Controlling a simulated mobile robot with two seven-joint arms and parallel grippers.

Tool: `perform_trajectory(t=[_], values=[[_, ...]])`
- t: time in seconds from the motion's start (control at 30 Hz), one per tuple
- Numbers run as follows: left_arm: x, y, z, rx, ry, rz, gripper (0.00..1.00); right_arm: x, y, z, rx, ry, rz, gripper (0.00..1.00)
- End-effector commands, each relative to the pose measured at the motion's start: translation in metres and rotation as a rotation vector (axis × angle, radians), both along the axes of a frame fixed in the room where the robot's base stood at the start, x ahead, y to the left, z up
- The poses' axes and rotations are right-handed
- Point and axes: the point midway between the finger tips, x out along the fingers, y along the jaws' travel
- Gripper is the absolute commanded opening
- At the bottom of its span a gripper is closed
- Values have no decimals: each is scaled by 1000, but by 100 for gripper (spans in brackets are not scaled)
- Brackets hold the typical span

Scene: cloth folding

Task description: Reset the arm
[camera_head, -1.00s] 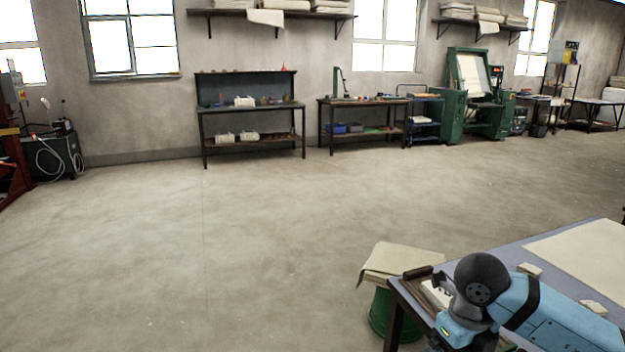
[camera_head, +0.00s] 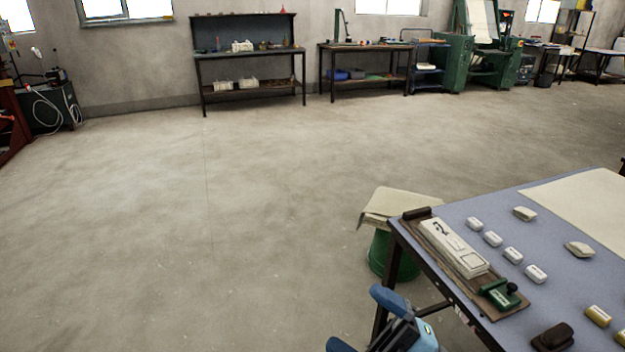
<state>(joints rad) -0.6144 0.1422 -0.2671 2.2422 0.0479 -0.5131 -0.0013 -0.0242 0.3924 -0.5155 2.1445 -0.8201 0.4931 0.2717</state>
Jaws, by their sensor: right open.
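My right gripper (camera_head: 364,322) shows at the bottom edge of the head view, blue and black, partly cut off by the frame. Its two blue fingers are spread, with nothing visible between them. It is beside the left edge of the work table (camera_head: 450,290), apart from the things on it. A flat cream cloth (camera_head: 590,203) lies on the table at the right and runs out of view. My left gripper is not in view.
On the table lie a board with a white device (camera_head: 453,247), a green tool (camera_head: 502,294), several small white blocks (camera_head: 513,255) and a dark object (camera_head: 553,337). A green bin (camera_head: 378,255) with beige cloth (camera_head: 400,204) stands beside it. The floor at left is clear.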

Motion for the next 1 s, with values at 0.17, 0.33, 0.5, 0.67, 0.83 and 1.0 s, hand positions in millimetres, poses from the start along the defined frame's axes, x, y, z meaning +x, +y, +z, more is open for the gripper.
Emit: perform_trajectory(t=[0.17,0.33,0.5,0.67,0.83,1.0], values=[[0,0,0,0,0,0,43,15,-51,-59,244,529,-341,100],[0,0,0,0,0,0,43,-3,-84,-132,322,953,-536,100],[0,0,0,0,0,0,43,-43,-99,-192,336,1296,-635,100],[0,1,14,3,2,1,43,-74,-104,-209,326,1507,-673,100],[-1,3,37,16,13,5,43,-73,-107,-185,315,1504,-686,100],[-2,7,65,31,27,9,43,-75,-110,-157,301,1508,-704,100]])
